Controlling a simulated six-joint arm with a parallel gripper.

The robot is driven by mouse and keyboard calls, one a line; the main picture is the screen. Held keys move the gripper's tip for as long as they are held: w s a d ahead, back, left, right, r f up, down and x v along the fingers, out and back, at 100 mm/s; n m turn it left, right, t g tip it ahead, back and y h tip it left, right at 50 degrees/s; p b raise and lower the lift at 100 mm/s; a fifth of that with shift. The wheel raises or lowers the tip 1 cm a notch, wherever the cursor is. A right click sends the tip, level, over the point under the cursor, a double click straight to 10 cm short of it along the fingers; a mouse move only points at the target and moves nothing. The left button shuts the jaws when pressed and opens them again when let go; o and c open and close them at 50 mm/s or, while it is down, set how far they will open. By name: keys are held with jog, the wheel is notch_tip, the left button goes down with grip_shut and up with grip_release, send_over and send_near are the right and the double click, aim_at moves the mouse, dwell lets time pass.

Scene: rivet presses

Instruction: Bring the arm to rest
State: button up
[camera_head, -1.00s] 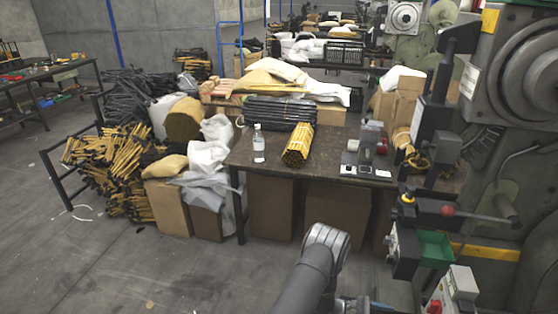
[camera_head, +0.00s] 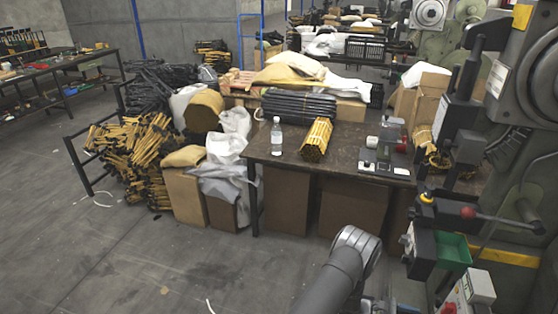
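Part of my grey arm (camera_head: 345,268) shows at the bottom centre, with a rounded joint at its top. It stands in front of the work table and apart from it. My gripper is not visible in this view, so its state cannot be seen.
A dark work table (camera_head: 345,148) holds a clear bottle (camera_head: 277,137), a yellow bundle (camera_head: 316,140) and black rods (camera_head: 298,104). A rivet press (camera_head: 470,120) stands close on the right. Yellow-black parts (camera_head: 130,155) are piled at left. The floor (camera_head: 110,260) front left is mostly clear.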

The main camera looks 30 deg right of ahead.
jog(key=s+d+n, duration=0.3)
jog(key=s+d, duration=0.1)
jog(key=v, duration=1.7)
jog(key=s+d+r+m+t+y, duration=0.2)
jog(key=s+d+m+t, duration=0.1)
jog(key=s+d, duration=0.8)
jog(key=shift+s+d+y, duration=0.2)
jog(key=shift+d+y, duration=0.05)
jog(key=shift+y, duration=0.15)
